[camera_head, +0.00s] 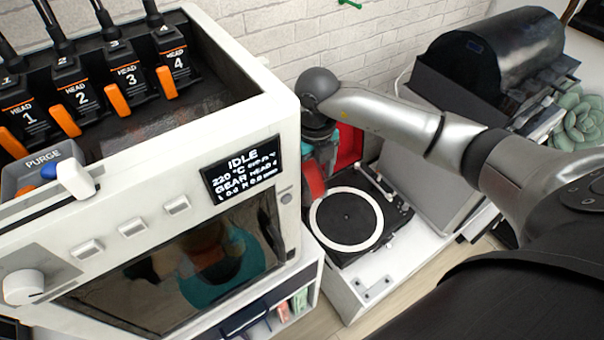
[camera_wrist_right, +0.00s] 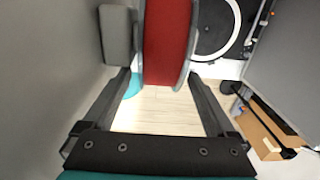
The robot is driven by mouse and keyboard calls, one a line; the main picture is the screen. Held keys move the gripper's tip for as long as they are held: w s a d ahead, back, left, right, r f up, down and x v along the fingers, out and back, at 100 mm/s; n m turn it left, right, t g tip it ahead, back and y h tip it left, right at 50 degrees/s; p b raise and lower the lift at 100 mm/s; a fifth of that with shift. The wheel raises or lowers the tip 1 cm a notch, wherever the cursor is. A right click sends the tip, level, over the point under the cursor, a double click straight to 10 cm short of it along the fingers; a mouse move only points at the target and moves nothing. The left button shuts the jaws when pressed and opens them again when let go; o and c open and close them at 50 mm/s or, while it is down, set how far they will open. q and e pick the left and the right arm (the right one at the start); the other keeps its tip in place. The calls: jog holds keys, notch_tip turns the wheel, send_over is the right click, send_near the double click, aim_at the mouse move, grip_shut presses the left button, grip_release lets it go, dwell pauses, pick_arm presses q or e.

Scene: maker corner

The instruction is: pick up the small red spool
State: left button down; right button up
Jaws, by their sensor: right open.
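The red spool (camera_wrist_right: 166,42) has pale flanges and fills the upper middle of the right wrist view. Its upper end is cut off by the frame edge. A red curved piece that looks like the spool (camera_head: 313,182) shows in the head view beside the printer's right side. My right gripper (camera_wrist_right: 161,78) is open, with one finger on each side of the spool's lower end. I cannot tell whether the fingers touch it. In the head view my right gripper (camera_head: 322,152) points down there, partly hidden by the printer. My left gripper is not in view.
A white printer (camera_head: 290,130) with a display stands close on the left. A turntable (camera_head: 348,218) sits on a low white cabinet (camera_head: 375,285) just right of the spool. A red panel (camera_head: 348,147) stands behind it. A dark rounded machine (camera_head: 495,50) is at the back right.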

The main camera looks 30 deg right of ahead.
jog(key=shift+c, duration=0.3)
grip_shut()
dwell(0.5)
